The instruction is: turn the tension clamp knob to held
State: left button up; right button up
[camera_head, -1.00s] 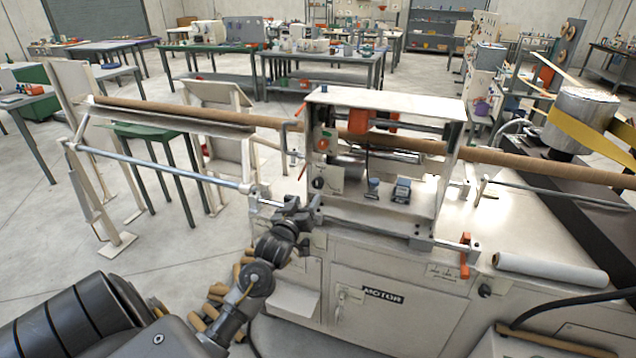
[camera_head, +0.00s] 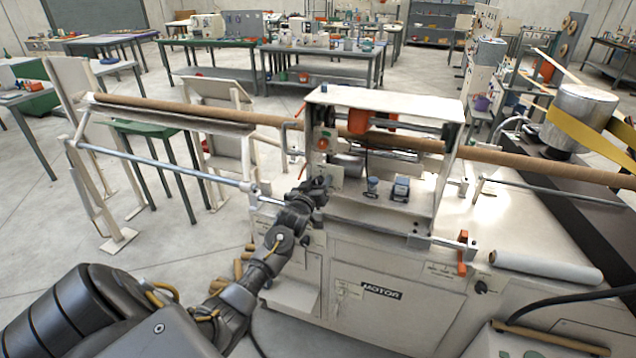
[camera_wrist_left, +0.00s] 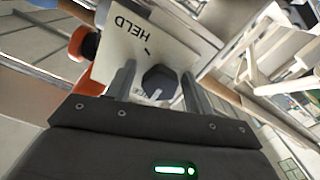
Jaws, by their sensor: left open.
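The tension clamp knob (camera_wrist_left: 158,82) is a dark, faceted knob in the left wrist view, on a pale plate (camera_wrist_left: 125,48) printed "HELD" with a small black mark. My left gripper (camera_wrist_left: 157,90) is open, with one finger on each side of the knob; I cannot tell whether either touches it. In the head view my left gripper (camera_head: 324,186) is at the left front of the white winder housing (camera_head: 385,99), beside the plate (camera_head: 330,173). The knob is hidden there behind the gripper. My right gripper is out of view.
A long brown tube (camera_head: 225,116) runs through the housing. A blue-capped button (camera_head: 373,182) and a dark switch (camera_head: 401,188) sit right of my gripper. An orange-handled clamp (camera_head: 462,254) is at the lower right. A steel rod (camera_head: 160,165) extends left.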

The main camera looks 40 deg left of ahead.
pick_arm(q)
jog(key=shift+c, duration=0.4)
jog(key=c, duration=0.9)
